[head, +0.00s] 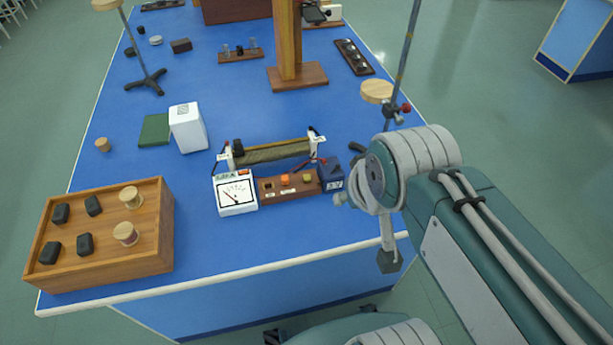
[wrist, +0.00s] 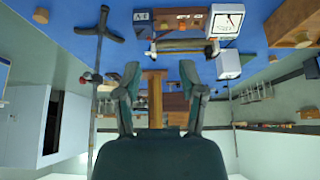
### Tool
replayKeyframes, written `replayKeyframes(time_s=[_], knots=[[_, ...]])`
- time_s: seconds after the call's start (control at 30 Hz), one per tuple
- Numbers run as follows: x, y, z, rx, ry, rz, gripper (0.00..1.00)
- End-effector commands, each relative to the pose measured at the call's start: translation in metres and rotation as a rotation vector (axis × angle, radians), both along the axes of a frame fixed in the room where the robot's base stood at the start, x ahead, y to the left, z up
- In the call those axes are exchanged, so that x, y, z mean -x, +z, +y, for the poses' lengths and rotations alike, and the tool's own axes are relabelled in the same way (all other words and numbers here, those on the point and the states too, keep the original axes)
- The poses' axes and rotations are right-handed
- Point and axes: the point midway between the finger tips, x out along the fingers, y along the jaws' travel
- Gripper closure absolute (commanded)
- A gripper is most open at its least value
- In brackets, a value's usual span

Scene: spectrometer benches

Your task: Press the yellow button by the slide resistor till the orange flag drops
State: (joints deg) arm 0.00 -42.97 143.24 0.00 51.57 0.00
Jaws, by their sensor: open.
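The slide resistor (head: 270,152), a wound tube between white end posts, stands on the blue bench. In front of it a brown wooden panel (head: 272,188) carries a small yellow button (head: 307,178) near its right end and an orange piece (head: 285,180) in the middle. Another orange patch (head: 243,172) shows on top of the white meter (head: 236,195). I cannot tell which orange piece is the flag. My gripper (wrist: 161,88) is open and empty in the wrist view, apart from the panel. In the head view it hangs right of the panel, mostly hidden by my arm.
A dark blue box (head: 331,174) touches the panel's right end. A stand with a wooden disc (head: 376,92) rises behind my wrist. A white box (head: 188,128) and a wooden tray (head: 85,262) stand to the left. Bare bench lies in front of the panel.

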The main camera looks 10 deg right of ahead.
Motion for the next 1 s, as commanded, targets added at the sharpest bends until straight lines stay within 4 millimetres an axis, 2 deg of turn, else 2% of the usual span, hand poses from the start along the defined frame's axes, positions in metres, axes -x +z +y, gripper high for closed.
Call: replayKeyframes(time_s=[0.03, 0.07, 1.0], knots=[[0.0000, 0.0000, 0.0000, 0.000, 0.000, 0.000, 0.88], [0.0000, 0.0000, 0.0000, 0.000, 0.000, 0.000, 1.00], [0.0000, 0.0000, 0.0000, 0.000, 0.000, 0.000, 1.00]])
